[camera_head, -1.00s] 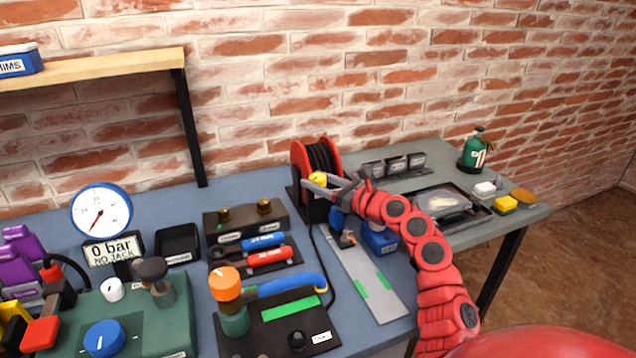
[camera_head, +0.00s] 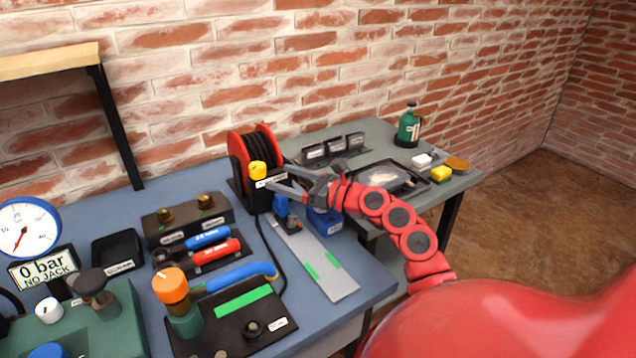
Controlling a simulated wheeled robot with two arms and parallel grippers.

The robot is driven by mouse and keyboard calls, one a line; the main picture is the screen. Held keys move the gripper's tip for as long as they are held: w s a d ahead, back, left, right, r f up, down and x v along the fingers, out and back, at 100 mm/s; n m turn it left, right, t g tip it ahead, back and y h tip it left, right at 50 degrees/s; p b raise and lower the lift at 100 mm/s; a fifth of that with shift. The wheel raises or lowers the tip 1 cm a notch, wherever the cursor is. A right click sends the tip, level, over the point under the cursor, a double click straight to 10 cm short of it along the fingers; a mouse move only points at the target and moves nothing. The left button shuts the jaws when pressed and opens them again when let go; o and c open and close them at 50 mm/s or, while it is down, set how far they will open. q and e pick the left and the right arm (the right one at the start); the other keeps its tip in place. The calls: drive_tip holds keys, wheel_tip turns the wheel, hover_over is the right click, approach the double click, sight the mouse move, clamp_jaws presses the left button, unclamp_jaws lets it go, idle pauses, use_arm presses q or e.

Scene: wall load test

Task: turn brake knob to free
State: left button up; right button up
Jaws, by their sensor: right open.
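The brake knob appears to be the yellow knob (camera_head: 258,170) on the front of the cable reel (camera_head: 240,148), which has red flanges and a dark wound cable. A small white label sits just below the knob; its text is too small to read. My right gripper (camera_head: 275,178) is open and empty. Its grey fingers point left toward the knob, with their tips just right of it in the picture. Whether they touch it I cannot tell. My left gripper is not in view.
Below my right gripper are a blue clamp-like piece (camera_head: 281,206), a blue box (camera_head: 324,222) and a grey plate with green marks (camera_head: 318,262). A black cable hangs from the reel. An orange-topped valve (camera_head: 171,286) stands at the front left. A green bottle (camera_head: 409,127) stands at the back right.

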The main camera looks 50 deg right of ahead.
drive_tip(key=v, duration=0.9)
drive_tip(key=shift+s, duration=0.15)
